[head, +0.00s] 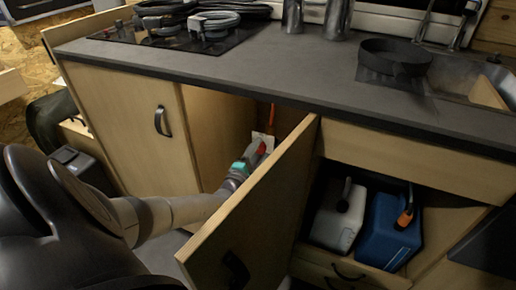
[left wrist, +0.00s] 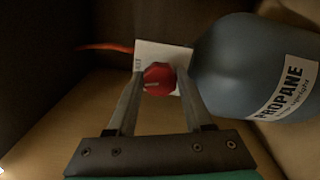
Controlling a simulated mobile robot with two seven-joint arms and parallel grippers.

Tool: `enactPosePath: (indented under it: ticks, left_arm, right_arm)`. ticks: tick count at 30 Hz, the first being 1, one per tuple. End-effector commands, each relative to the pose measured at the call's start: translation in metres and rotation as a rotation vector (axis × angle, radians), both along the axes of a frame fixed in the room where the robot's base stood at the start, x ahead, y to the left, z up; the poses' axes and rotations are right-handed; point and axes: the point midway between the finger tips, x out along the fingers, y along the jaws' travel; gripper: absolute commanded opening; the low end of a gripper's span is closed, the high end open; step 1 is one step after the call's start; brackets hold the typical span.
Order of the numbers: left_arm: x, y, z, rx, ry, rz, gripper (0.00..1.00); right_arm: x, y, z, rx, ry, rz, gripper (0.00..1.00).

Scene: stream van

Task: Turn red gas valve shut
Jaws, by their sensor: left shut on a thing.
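The red gas valve (left wrist: 158,79) is a round, faceted knob beside the neck of a grey propane bottle (left wrist: 240,65) in the left wrist view. A white tag (left wrist: 150,50) lies behind the knob. My left gripper (left wrist: 161,82) has one finger on each side of the knob and is shut on it. In the head view, my left gripper (head: 260,146) reaches into the open cabinet behind the cabinet door (head: 255,220). The door and my arm hide the bottle there. My right gripper is not in view.
The open cabinet door stands close to my left forearm. The dark countertop (head: 270,62) overhangs the cabinet. A white canister (head: 338,215) and a blue canister (head: 385,232) stand in the right compartment. An orange hose (left wrist: 105,47) runs left from the valve.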

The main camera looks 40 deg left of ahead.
Motion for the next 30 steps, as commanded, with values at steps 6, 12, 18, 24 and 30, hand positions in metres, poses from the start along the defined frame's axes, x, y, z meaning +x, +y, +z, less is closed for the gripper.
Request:
enactPosePath:
  ticks: [6, 12, 18, 24, 30]
  left_arm:
    - [0.0, 0.0, 0.0, 0.137, 0.044, 0.001, 0.0]
    - [0.0, 0.0, 0.0, 0.215, 0.068, 0.0, 0.0]
    - [0.0, 0.0, -0.001, 0.251, 0.08, 0.001, 0.0]
    - [0.0, 0.0, -0.001, 0.26, 0.083, 0.0, 0.0]
    - [0.0, 0.0, -0.001, 0.26, 0.083, 0.0, 0.0]
  right_arm:
    - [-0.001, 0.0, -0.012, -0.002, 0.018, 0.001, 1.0]
    - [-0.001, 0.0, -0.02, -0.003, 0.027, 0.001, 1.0]
    - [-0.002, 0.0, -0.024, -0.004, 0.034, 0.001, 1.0]
    - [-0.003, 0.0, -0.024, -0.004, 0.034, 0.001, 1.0]
    - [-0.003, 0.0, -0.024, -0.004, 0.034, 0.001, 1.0]
